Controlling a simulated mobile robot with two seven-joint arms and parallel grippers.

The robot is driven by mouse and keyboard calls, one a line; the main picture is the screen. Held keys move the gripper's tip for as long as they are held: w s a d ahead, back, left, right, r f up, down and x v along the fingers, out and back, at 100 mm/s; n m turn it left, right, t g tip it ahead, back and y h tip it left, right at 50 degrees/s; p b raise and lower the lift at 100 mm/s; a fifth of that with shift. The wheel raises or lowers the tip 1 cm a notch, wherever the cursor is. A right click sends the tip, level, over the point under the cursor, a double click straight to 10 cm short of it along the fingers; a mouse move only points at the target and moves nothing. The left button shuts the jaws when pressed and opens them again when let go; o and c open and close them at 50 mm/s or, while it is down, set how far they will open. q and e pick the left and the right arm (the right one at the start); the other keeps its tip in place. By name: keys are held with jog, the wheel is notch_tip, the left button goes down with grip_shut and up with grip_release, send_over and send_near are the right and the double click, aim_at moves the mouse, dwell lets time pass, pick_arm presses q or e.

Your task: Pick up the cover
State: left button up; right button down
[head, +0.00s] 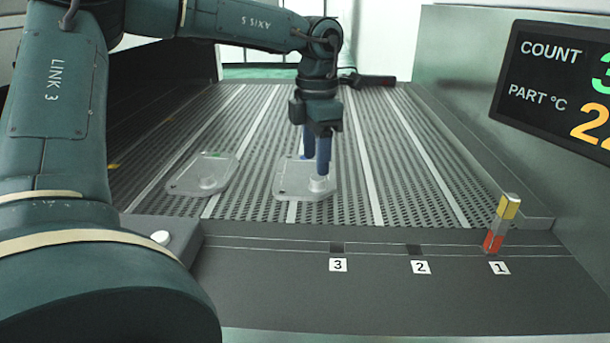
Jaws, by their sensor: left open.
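Two flat grey castings with rounded corners, which look like covers, lie on the perforated belt. One cover (292,184) is near the middle, and it has a round raised boss at its front right. My left gripper (315,164) is open and points down over the middle cover. Its blue fingers are close to the boss, and one partly hides the cover. I cannot tell whether they touch it. My right gripper is not in view.
A grey ledge (400,290) with slots labelled 1, 2 and 3 runs along the front. A red, grey and yellow post (502,224) stands at slot 1. A display (560,85) hangs at the right. The belt right of the covers is clear.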

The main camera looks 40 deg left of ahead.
aim_at(316, 178)
pick_arm(q)
jog(key=f, duration=0.3)
jog(key=f+p, duration=0.1)
jog(key=f, duration=0.1)
jog(key=shift+w+a, duration=0.25)
jog(key=shift+r, duration=0.1)
jog(key=shift+c, duration=0.5)
grip_shut()
